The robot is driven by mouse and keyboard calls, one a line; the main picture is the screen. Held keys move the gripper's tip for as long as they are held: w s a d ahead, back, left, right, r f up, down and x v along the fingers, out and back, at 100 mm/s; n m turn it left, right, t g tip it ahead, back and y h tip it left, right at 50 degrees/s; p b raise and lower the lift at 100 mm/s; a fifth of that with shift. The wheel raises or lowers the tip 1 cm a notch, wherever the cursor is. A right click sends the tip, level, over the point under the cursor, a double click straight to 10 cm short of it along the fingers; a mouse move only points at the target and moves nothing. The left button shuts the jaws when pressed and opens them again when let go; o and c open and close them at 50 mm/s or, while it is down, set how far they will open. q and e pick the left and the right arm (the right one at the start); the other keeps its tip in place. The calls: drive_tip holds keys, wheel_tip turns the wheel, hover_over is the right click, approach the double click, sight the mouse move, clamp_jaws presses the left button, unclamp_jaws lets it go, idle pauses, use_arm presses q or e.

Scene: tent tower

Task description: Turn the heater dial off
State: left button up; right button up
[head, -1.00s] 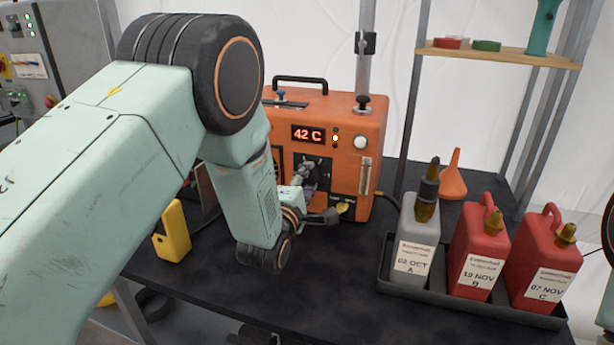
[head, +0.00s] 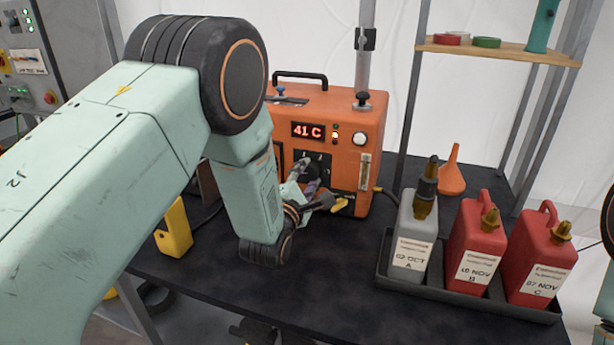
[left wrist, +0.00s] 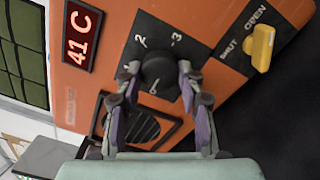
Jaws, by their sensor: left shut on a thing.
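The orange heater (head: 346,140) stands on the dark table, its display reading 41 C. It also fills most of the left wrist view (left wrist: 115,50). Its black dial (left wrist: 160,72) sits on a black plate with the marks 2 and 3 visible and another mark below, partly hidden. My left gripper (left wrist: 157,80) is shut on the dial, one finger on each side of it. My right gripper is not in view.
A yellow valve handle (left wrist: 262,47) beside the SHUT and OPEN marks is close to the dial. A tray (head: 470,285) with a grey jug (head: 412,240) and two red jugs stands at right. An orange funnel (head: 452,172) is behind it. A yellow object (head: 174,230) stands at left.

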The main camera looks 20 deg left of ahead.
use_arm(q)
drive_tip(key=shift+w+r, duration=0.1)
drive_tip(key=shift+r, duration=0.05)
drive_tip(key=o, duration=1.2)
drive_tip(key=s, duration=1.2)
drive_tip(key=shift+s+a+f, duration=0.1)
drive_tip(key=shift+f, duration=0.15)
